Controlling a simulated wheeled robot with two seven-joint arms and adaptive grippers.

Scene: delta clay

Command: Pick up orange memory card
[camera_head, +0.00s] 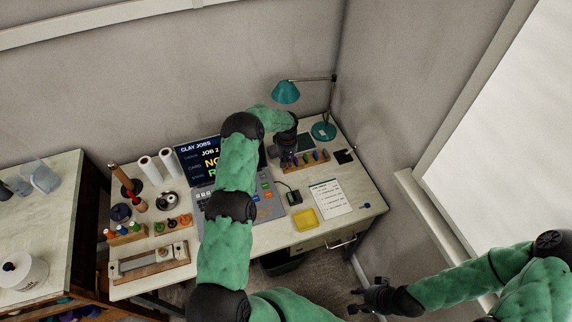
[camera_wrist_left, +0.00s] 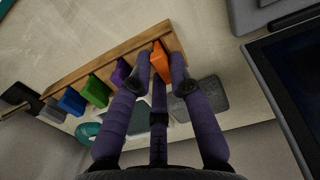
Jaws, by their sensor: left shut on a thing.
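The orange memory card (camera_wrist_left: 160,62) stands at one end of a wooden rack (camera_wrist_left: 110,56) in the left wrist view. My left gripper (camera_wrist_left: 158,76) is shut on it, with fingers on both sides. The card's lower edge still appears to be at the rack; I cannot tell whether it is clear of its slot. In the head view my left gripper (camera_head: 287,160) is over the left end of the rack (camera_head: 308,162), and the orange card is hidden there. My right gripper (camera_head: 366,295) is open and empty, low in front of the desk.
Purple (camera_wrist_left: 121,72), green (camera_wrist_left: 96,91) and blue (camera_wrist_left: 71,102) cards stand beside the orange one in the rack. A monitor (camera_head: 200,160) stands left of the gripper and a teal lamp (camera_head: 286,92) behind. A yellow tray (camera_head: 305,220) and a paper list (camera_head: 330,199) lie in front.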

